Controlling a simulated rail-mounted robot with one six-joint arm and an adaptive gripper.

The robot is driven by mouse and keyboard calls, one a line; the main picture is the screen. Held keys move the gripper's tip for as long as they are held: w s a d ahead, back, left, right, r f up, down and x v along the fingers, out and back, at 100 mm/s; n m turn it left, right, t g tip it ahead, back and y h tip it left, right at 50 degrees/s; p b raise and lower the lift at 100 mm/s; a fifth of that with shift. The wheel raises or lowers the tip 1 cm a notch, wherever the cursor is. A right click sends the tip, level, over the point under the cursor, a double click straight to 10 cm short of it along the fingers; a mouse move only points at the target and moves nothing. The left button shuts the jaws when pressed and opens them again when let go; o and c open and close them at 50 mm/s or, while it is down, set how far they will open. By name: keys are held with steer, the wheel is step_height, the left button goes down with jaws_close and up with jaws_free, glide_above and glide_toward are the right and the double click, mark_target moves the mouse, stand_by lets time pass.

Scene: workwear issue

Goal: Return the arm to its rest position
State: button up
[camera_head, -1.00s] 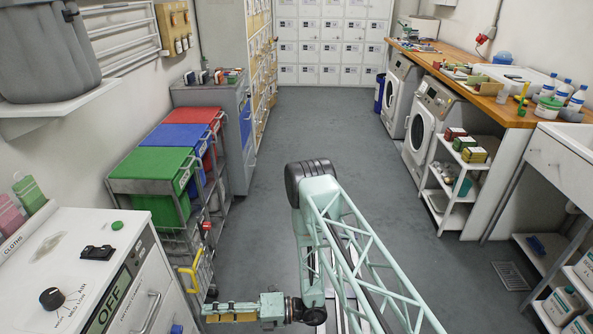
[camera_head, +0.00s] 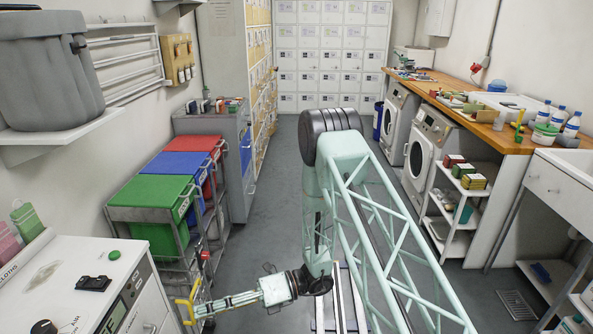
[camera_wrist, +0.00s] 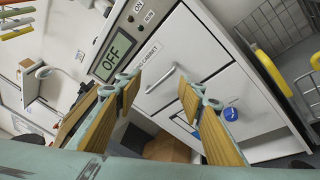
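My gripper (camera_head: 204,308) is at the lower left of the head view, at the end of my pale green arm, which bends over the floor. Its fingers point left, toward the yellow handle (camera_head: 186,302) beside the white cabinet, and overlap it in the picture; I cannot tell whether they touch. In the wrist view, the two wood-coloured finger pads of my gripper (camera_wrist: 160,88) stand apart with nothing between them. Beyond them is the white cabinet front (camera_wrist: 212,48) with an OFF display (camera_wrist: 113,55).
A trolley with green (camera_head: 152,192), blue (camera_head: 180,165) and red (camera_head: 196,146) lids stands at left. The white cabinet top (camera_head: 62,300) is near left. A wooden counter (camera_head: 455,108), washers and a white shelf unit (camera_head: 447,216) line the right. The middle floor (camera_head: 262,180) is clear.

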steer(key=s+d+r+n+h, duration=0.25)
steer(key=d+r+n, duration=0.2)
steer(key=r, duration=0.45)
steer(key=s+d+r+n+g+h, duration=0.1)
steer(key=s+d+r+n+h, duration=0.1)
steer(key=s+d+r+n, duration=0.45)
steer(key=s+d+r+n+h, duration=0.1)
steer(key=d+r+h, duration=0.15)
steer(key=r, duration=0.75)
steer(key=s+d+r+n+t+h, duration=0.3)
steer(key=s+d+r+n, duration=0.1)
steer(key=d, duration=0.7)
steer(key=s+d+r+n+t+h, duration=0.3)
steer(key=s+d+r, duration=0.4)
steer(key=d, duration=0.4)
steer(key=s+d+r+n+t+h, duration=0.3)
steer(key=s+d+r+n, duration=0.3)
steer(key=d, duration=0.5)
steer(key=shift+s+t, duration=0.65)
steer(key=shift+t, duration=0.15)
